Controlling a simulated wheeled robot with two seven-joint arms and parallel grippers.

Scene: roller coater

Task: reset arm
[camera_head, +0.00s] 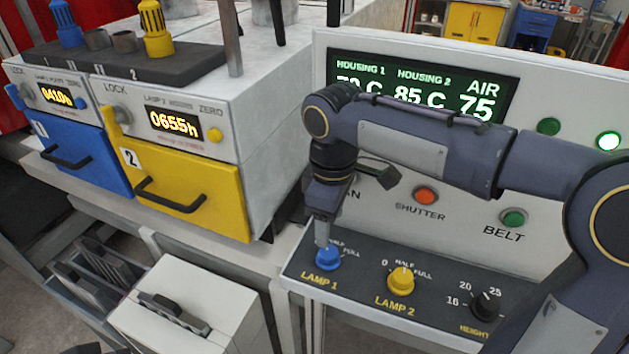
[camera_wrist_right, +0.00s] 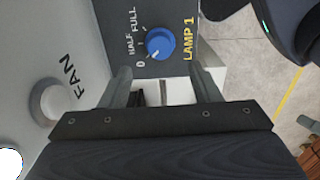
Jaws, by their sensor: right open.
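My right arm comes in from the right in the head view, and its gripper (camera_head: 323,232) points down at the blue LAMP 1 knob (camera_head: 328,258). In the right wrist view, the two fingers of my right gripper (camera_wrist_right: 162,78) are apart with nothing between them. The blue knob (camera_wrist_right: 160,43) shows just beyond the fingertips, roughly centred between them. Whether a finger touches the knob cannot be told. My left gripper cannot be made out in the head view.
The sloped panel also carries the yellow LAMP 2 knob (camera_head: 400,281) and black HEIGHT knob (camera_head: 486,305). Behind my arm stand the display (camera_head: 420,84), orange SHUTTER button (camera_head: 425,195) and green BELT button (camera_head: 513,218). Blue (camera_head: 92,165) and yellow (camera_head: 205,195) drawers are at the left.

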